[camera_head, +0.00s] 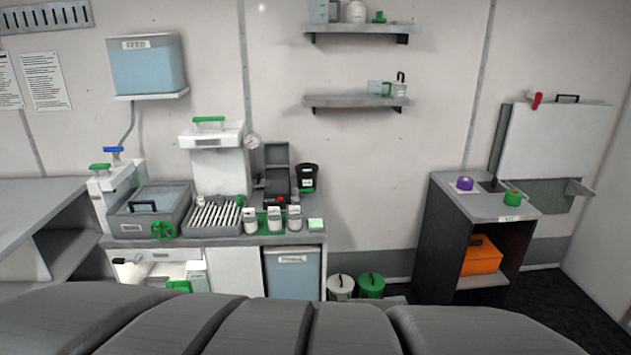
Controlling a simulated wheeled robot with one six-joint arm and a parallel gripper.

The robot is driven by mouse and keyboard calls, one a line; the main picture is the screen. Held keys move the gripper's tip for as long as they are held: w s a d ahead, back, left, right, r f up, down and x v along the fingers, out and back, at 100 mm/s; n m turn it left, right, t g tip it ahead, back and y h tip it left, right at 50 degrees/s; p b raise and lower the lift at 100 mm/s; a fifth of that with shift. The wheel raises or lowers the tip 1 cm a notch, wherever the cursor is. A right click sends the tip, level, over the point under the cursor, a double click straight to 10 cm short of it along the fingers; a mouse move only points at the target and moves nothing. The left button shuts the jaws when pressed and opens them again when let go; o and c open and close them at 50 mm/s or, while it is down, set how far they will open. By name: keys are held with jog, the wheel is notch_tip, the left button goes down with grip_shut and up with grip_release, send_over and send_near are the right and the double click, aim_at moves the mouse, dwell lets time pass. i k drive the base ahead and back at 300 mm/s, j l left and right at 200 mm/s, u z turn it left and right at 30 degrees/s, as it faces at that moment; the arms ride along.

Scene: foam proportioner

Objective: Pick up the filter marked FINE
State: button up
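No label that I can read as FINE shows in the head view, so I cannot tell which thing is that filter. Several small white labelled containers stand at the counter's front: a left one (249,221), a middle one (275,219) and a right one (294,218). Their lettering is too small to read. A purple round piece (465,184) and a green round piece (512,197) sit on the dark cabinet at the right; their markings are also unreadable. My gripper is not in view.
The dark cabinet (440,235) has an orange box (482,256) inside. Two lidded buckets, white (340,288) and green (371,286), stand on the floor between.

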aim_at(250, 218)
jog(key=i+j+u, duration=0.25)
jog(key=i, duration=0.25)
jog(key=i+j+u, duration=0.2)
jog(key=i, duration=0.35)
jog(key=i+j+u, duration=0.25)
jog(key=i, duration=0.3)
